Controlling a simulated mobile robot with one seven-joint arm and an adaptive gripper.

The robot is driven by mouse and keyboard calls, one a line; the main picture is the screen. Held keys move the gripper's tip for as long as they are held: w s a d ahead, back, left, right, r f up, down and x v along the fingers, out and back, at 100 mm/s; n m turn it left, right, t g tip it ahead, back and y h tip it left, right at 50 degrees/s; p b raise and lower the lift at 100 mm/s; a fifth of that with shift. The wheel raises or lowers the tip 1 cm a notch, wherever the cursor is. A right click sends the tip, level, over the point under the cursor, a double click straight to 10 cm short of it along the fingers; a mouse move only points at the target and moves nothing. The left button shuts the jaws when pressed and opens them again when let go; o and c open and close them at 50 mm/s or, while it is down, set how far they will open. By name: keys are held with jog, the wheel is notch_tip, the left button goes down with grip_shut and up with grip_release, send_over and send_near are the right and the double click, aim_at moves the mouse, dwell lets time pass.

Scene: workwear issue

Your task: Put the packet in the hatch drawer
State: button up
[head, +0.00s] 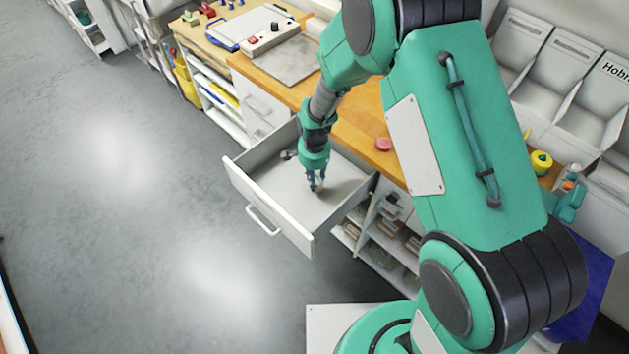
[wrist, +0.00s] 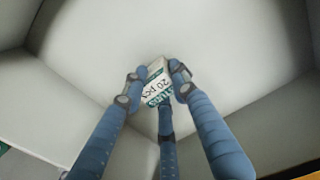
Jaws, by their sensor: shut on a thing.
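The packet (wrist: 157,82), white and green with printed text, is held between the fingers of my gripper (wrist: 160,88) in the wrist view. In the head view my gripper (head: 316,187) points down inside the open drawer (head: 267,195). The drawer is grey-white with a bar handle on its front, and is pulled out from under the wooden counter. The fingers are shut on the packet, with the drawer floor behind it in the wrist view. I cannot tell whether the packet touches the floor. In the head view the packet is too small to make out.
The wooden counter (head: 352,125) runs behind the drawer, with a pink round thing (head: 383,144) on it. A control box (head: 270,40) and a clipboard stand farther left. Shelves with boxes (head: 385,250) are right of the drawer. Open grey floor lies left.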

jog(key=shift+f, duration=0.4)
jog(key=o, duration=1.1)
jog(key=shift+r, duration=0.2)
notch_tip(320, 180, up, 12)
jog(key=p, duration=0.3)
dwell(0.4)
